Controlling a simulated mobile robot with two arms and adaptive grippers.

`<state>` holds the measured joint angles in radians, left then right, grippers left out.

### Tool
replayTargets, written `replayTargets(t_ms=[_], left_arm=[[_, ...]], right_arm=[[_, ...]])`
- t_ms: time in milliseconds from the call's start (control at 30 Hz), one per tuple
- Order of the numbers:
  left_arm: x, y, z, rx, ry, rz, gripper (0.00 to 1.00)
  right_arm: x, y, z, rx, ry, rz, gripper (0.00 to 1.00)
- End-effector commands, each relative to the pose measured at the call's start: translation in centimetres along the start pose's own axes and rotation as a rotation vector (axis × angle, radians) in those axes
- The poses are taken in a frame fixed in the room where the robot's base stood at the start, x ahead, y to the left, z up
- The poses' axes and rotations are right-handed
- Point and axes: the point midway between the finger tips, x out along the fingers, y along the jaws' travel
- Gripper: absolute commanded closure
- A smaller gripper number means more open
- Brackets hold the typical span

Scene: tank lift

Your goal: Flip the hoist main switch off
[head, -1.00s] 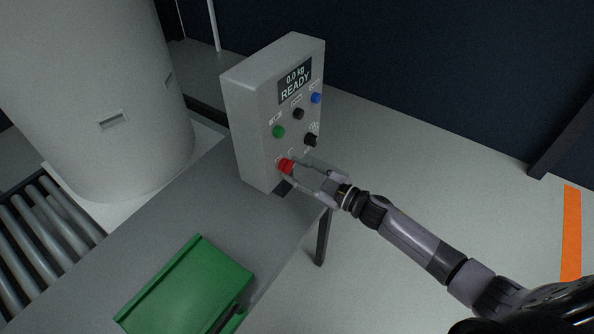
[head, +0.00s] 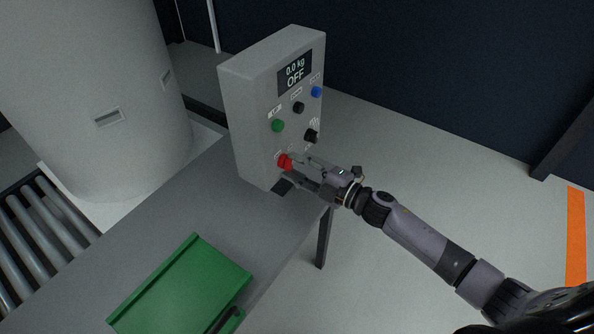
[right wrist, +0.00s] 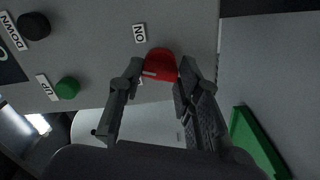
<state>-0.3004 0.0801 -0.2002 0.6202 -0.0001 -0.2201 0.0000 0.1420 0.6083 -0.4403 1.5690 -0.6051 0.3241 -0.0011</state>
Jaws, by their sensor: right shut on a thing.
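The grey hoist control box (head: 252,125) stands on the table, and its display (head: 295,73) reads "0.0 kg OFF". The red main switch (head: 284,161) is low on its front face, and shows in the right wrist view (right wrist: 160,65) beside an "ON" label. My right gripper (head: 295,168) is at the red switch, its fingers on both sides of it and shut on it; the wrist view shows the fingertips (right wrist: 160,75) at its edges. My left gripper is not in view.
A green button (head: 277,126), black knobs (head: 311,136) and a blue button (head: 316,91) sit above the switch. A green case (head: 180,290) lies on the grey table (head: 120,225). A large pale tank (head: 95,80) and rollers (head: 40,235) are at left.

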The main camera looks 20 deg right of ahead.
Motion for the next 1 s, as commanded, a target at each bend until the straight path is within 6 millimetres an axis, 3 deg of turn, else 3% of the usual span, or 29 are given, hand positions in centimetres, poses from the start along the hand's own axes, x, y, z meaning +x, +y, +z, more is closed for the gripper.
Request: replayTargets(t_ms=[500, 1000], left_arm=[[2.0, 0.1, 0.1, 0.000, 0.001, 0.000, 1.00], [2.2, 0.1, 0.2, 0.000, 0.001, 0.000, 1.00]], right_arm=[[0.0, -0.2, 0.0, -0.329, 0.001, -0.001, 0.96], [0.0, -0.1, 0.0, -0.387, 0.000, -0.003, 0.96]])
